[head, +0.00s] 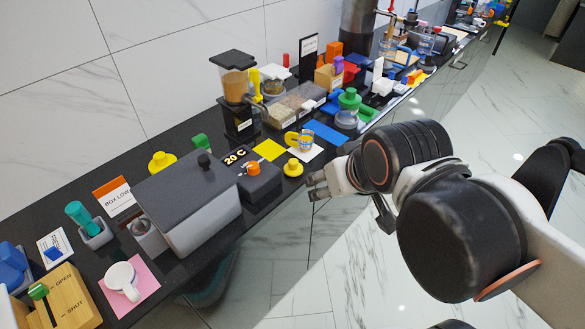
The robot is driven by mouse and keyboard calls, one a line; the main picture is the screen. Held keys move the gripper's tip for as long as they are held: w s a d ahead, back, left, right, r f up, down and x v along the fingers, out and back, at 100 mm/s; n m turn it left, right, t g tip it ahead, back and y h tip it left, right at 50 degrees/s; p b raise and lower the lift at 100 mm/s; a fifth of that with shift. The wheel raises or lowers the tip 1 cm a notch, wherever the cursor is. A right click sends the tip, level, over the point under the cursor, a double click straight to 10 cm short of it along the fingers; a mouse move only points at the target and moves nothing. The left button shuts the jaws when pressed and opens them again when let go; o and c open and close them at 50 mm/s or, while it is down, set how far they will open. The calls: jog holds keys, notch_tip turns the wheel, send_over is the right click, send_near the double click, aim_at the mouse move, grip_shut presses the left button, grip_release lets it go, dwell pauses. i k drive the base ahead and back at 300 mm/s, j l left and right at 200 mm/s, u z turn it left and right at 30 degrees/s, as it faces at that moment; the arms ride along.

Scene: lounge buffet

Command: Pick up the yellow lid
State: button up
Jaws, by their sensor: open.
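A small round yellow lid (293,169) with a knob lies near the counter's front edge, right of the dark box with the orange knob. A second yellow lid-like piece (161,162) with a knob shows behind the big grey-topped box, which partly hides it. My gripper (315,186) is open and empty, a short way right of and in front of the small yellow lid, around the counter's front edge. It appears apart from the lid.
The dark box (262,187) marked 20 C stands left of the small lid. A glass cup (306,141) with a yellow handle sits behind it on a white square. The grey-topped box (186,190) stands further left. Many items crowd the counter's far end. The floor in front is clear.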

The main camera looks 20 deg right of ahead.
aim_at(292, 169)
jog(key=i+l+u, duration=0.1)
jog(key=l+u, duration=0.15)
jog(key=l, duration=0.5)
jog(key=l+u, duration=0.2)
jog(key=l, duration=0.6)
jog(key=i, duration=0.05)
